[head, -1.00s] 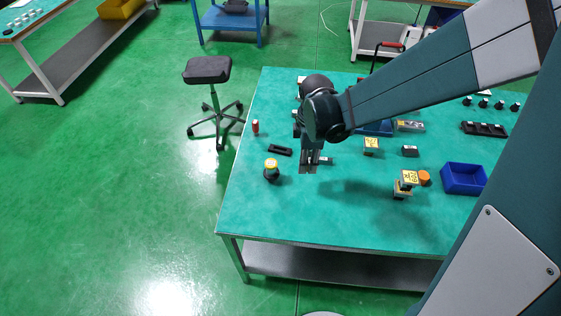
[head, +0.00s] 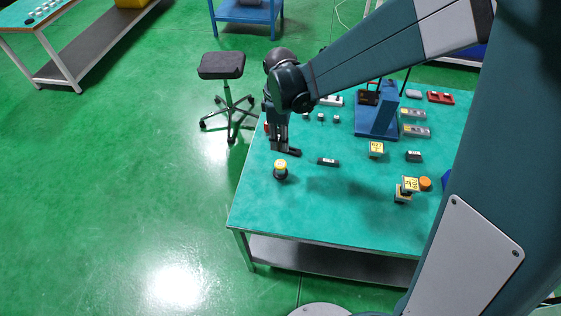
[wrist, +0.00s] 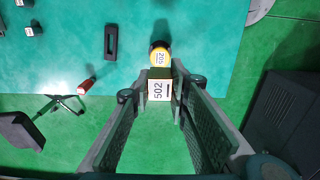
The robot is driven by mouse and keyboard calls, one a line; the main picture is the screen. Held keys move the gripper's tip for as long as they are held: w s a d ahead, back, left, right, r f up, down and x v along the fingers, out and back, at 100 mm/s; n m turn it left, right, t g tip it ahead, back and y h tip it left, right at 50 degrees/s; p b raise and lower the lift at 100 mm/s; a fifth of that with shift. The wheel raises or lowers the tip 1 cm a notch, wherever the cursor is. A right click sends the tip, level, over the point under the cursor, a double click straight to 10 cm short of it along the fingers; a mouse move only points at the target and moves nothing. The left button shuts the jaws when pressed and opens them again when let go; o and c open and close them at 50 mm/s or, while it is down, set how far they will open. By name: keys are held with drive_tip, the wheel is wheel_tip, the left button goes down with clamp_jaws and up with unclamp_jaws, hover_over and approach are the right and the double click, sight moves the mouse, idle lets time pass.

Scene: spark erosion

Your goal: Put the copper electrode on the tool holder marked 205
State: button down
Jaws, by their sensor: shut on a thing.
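My gripper (wrist: 161,92) is shut on a small block with a white label, which I take for the copper electrode (wrist: 158,91). The label reads as 502 in the wrist view, or 205 upside down. A brownish strip shows at its far edge. In the head view my gripper (head: 279,147) is over the left part of the table, and its load cannot be made out. Just beyond the fingertips in the wrist view stands a dark round holder with a yellow top (wrist: 159,56), its label also 502 or 205 inverted. It also shows in the head view (head: 280,164), upright.
A black slotted piece (wrist: 111,42) and a red-handled tool (wrist: 87,86) lie near my gripper. A dark block with a white label (head: 328,162) lies right of it. Yellow-labelled pieces (head: 376,148) and an orange round part (head: 425,183) stand farther right. The table's front is clear.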

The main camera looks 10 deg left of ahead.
drive_tip(key=shift+f, duration=0.1)
hover_over(280, 163)
drive_tip(key=shift+d+f, duration=0.1)
drive_tip(key=shift+f, duration=2.75)
drive_tip(key=shift+f, duration=0.1)
drive_tip(key=shift+f, duration=2)
drive_tip(key=shift+f+b, duration=0.2)
drive_tip(key=shift+b, duration=0.25)
drive_tip(key=c, duration=2.2)
unclamp_jaws()
drive_tip(key=shift+r+p, duration=0.3)
drive_tip(key=shift+r, duration=5.95)
